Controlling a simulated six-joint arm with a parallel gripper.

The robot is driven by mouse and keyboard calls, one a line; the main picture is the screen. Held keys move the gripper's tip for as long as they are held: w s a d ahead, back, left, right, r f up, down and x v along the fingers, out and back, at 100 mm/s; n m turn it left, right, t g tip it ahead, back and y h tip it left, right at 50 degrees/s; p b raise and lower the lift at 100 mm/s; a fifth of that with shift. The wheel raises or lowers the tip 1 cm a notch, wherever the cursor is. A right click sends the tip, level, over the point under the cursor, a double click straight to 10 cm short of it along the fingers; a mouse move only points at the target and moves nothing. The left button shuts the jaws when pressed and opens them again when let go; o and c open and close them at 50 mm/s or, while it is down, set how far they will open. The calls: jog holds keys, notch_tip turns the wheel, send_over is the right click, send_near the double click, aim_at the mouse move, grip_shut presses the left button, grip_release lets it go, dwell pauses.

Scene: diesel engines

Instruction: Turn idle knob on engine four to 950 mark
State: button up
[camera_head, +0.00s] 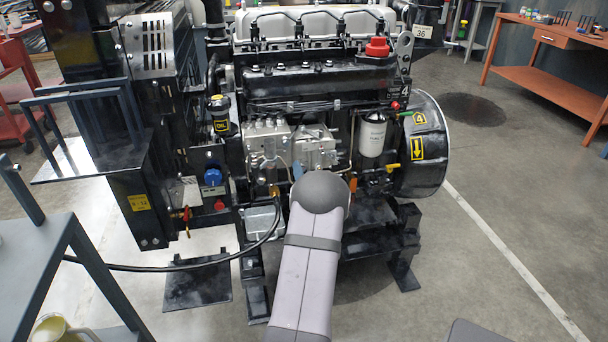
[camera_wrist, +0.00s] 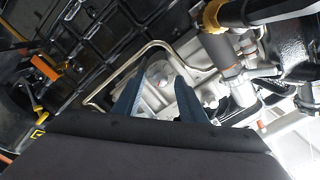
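Engine four (camera_head: 320,78) stands in the middle of the head view, with a yellow "4" label on its black round housing at the right. My grey arm reaches up to its front and hides its lower middle. In the wrist view my gripper (camera_wrist: 158,78) is open, its two blue-grey fingers apart in front of a grey metal block (camera_wrist: 150,98) with round bolt-like parts. Nothing is seen held. I cannot tell for certain which part is the idle knob, and no 950 mark is readable. A bent metal pipe (camera_wrist: 118,82) passes close to the fingers.
A white filter (camera_head: 372,134) and a yellow handle (camera_head: 390,169) sit right of my arm. A blue knob (camera_head: 212,177) and a red button (camera_head: 219,206) are at the left. A black hose (camera_head: 170,267) crosses low. Floor is clear at the right.

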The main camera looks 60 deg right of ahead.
jog(key=v, duration=0.7)
jog(key=shift+p, duration=0.3)
jog(key=shift+s+a, duration=0.1)
jog(key=shift+a, duration=0.05)
